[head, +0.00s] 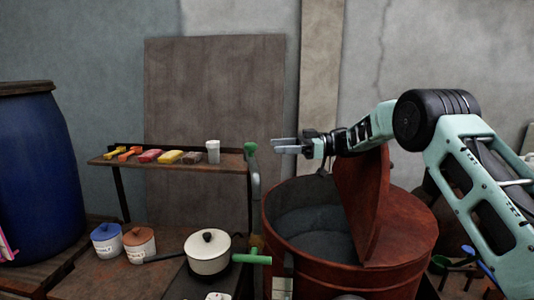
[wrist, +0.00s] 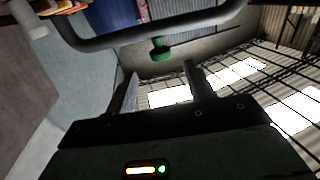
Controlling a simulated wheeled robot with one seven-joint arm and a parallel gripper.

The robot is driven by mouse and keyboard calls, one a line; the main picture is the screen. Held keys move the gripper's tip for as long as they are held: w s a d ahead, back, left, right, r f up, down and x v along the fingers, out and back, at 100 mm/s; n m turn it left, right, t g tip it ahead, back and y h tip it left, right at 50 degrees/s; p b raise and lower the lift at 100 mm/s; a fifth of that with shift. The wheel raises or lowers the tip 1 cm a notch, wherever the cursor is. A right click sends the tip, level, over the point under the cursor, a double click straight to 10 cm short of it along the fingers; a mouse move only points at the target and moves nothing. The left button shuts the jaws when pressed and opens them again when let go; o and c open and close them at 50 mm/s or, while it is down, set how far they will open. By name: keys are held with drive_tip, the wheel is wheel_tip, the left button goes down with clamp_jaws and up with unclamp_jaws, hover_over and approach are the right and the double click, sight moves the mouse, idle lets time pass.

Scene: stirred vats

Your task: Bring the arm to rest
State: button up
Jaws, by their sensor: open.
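My gripper (head: 284,146) is open and empty, held in the air above the rim of the red vat (head: 320,284) and pointing left. In the wrist view its two fingers (wrist: 161,75) stand apart with nothing between them. My arm comes in from the right, over the vat. A green-knobbed grey handle (head: 252,160) stands just left of the fingertips; the head view does not settle the gap in depth. A green knob (wrist: 161,50) and a dark curved bar (wrist: 150,43) show beyond the fingers in the wrist view.
The vat's raised red lid (head: 361,200) stands below my forearm, with grey contents (head: 315,232) visible. A shelf (head: 190,165) at left holds colored blocks and a white cup (head: 213,151). Below are a white pot (head: 207,258) and two canisters. A blue barrel (head: 38,170) stands far left.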

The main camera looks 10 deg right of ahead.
drive_tip(key=shift+d, duration=0.4)
